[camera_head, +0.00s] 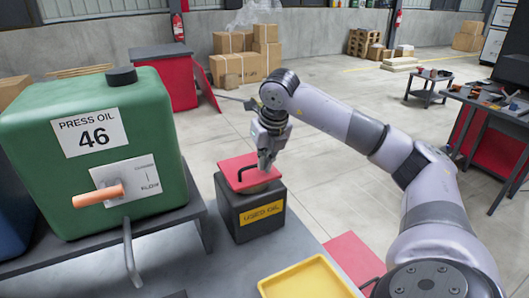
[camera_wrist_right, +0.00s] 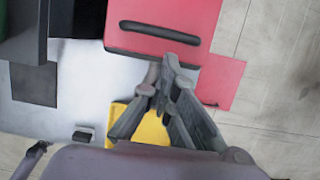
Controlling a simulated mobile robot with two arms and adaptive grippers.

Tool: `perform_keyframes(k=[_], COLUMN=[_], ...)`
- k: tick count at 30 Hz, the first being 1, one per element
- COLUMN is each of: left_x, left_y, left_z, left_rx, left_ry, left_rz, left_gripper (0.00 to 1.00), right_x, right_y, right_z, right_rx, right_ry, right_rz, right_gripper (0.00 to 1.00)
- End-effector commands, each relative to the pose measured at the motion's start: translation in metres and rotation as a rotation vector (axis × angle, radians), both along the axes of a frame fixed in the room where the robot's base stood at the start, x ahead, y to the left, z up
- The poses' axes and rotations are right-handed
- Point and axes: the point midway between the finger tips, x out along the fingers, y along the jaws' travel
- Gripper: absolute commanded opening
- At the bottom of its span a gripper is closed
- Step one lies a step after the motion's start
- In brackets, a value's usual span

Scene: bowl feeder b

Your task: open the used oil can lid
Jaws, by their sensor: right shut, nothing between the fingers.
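The used oil can (camera_head: 258,220) is a dark box with a yellow "USED OIL" label, standing in the middle of the head view. Its red lid (camera_head: 232,168) lies over the top and has a dark bar handle. A pale rim shows under the lid's front edge; I cannot tell whether the lid sits flat. My right gripper (camera_head: 264,165) points down at the lid by the handle, shut and empty. In the right wrist view the fingertips (camera_wrist_right: 163,62) are near the red lid's edge (camera_wrist_right: 190,12), below the black handle (camera_wrist_right: 160,32). Contact is unclear. My left gripper is not in view.
A green "PRESS OIL 46" tank (camera_head: 95,150) with an orange-handled lever (camera_head: 98,195) stands left of the can. A yellow tray (camera_head: 305,278) lies in front. Cardboard boxes (camera_head: 240,65) stand at the back.

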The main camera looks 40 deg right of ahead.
Motion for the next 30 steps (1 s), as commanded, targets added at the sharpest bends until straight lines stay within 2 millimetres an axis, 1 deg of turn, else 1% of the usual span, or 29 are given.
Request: perform_keyframes(k=[1,3,7,10,22,30], left_x=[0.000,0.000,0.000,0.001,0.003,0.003], left_y=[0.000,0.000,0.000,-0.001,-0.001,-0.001], left_z=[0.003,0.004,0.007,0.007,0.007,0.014], left_rx=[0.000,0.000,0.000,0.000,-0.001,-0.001], left_ry=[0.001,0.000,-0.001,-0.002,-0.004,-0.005], left_rz=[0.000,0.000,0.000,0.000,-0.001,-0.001], left_gripper=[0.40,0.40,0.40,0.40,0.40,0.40], right_x=[0.002,0.005,0.010,0.012,0.013,0.016], right_y=[-0.001,-0.002,-0.003,-0.003,-0.003,-0.004], right_z=[-0.009,-0.019,-0.033,-0.039,-0.041,-0.031], right_rx=[0.001,-0.001,0.001,0.000,0.000,0.001], right_ry=[0.005,0.004,0.003,0.001,0.000,-0.002], right_rz=[0.000,-0.001,0.000,0.000,0.000,0.001], right_gripper=[0.00,0.00,0.00,0.00,0.00,0.00])
